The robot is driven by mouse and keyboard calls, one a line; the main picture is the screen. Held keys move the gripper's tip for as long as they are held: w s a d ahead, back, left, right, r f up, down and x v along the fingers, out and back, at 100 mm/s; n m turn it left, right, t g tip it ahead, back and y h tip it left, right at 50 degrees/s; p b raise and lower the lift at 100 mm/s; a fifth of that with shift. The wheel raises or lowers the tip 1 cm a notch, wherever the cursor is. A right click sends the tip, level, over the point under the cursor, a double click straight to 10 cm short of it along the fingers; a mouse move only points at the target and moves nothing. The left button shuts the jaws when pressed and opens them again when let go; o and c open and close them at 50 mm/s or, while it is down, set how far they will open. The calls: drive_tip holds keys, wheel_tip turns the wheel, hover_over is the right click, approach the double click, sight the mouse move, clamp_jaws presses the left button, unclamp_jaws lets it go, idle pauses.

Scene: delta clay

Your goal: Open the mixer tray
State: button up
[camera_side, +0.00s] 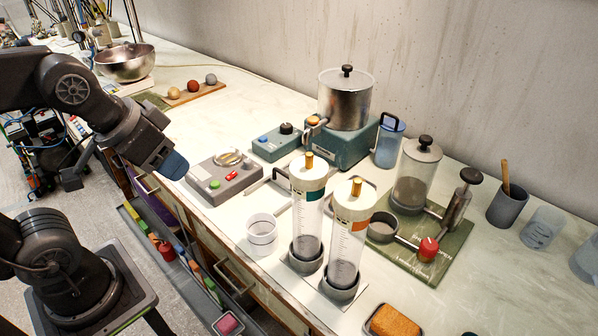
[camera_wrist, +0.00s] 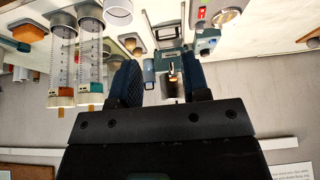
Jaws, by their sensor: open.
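The likely mixer is a teal machine (camera_side: 348,147) at the back of the bench, with a lidded steel pot (camera_side: 345,98) on top. I cannot clearly make out its tray or whether it is open. In the wrist view, which is upside down, the steel pot (camera_wrist: 174,86) shows beyond my fingers, in the gap between them. My gripper (camera_side: 172,166) is at the left, above the bench's front edge, well apart from the machine. In the wrist view my gripper (camera_wrist: 161,70) has its two dark blue fingers spread, with nothing held between them.
A grey button box (camera_side: 224,178) and a small teal control box (camera_side: 277,143) stand between my gripper and the machine. Two tall clear cylinders (camera_side: 308,210) (camera_side: 349,235) and a white cup (camera_side: 262,235) stand in front.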

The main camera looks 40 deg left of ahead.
drive_tip(key=shift+c, duration=0.6)
drive_tip(key=m+g, duration=0.3)
drive_tip(key=m, duration=1.5)
hover_over(283, 173)
drive_tip(key=s, duration=0.3)
drive_tip(key=s+x, duration=0.1)
drive_tip(key=x, duration=1.4)
drive_tip(key=shift+w+f, duration=0.2)
drive_tip(key=shift+f, duration=0.1)
drive_tip(key=shift+c, duration=0.3)
clamp_jaws()
